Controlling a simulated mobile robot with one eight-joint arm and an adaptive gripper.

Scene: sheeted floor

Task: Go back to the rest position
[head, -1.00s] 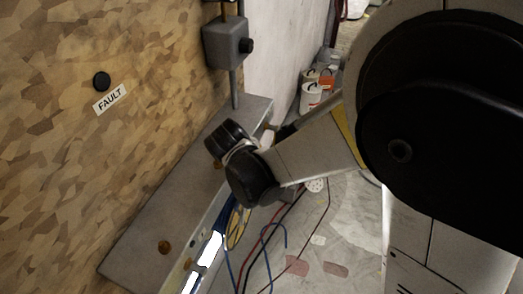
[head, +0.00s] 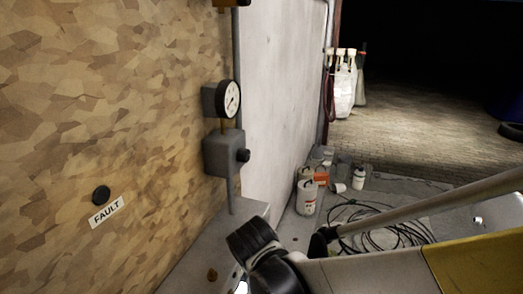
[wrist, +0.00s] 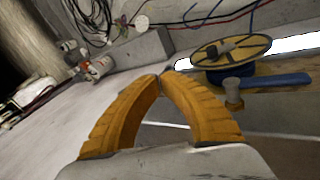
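My gripper (wrist: 160,78) shows in the wrist view as two orange curved fingers whose tips meet, with nothing seen between them. In the head view my arm reaches in from the lower right, and its black wrist joints are near the bottom middle, in front of the grey ledge (head: 205,262). The gripper fingers are hidden or out of frame there. In the wrist view a yellow disc-shaped spool (wrist: 231,50) and a blue bar (wrist: 275,80) lie beyond the fingers to the right, apart from them.
A wood-patterned wall at left bears a black button (head: 101,195) and a FAULT label (head: 106,212). A gauge (head: 229,99) sits above a grey box (head: 224,154) on a pipe. White containers (head: 307,197) and coiled cable (head: 375,226) lie on the floor behind my arm.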

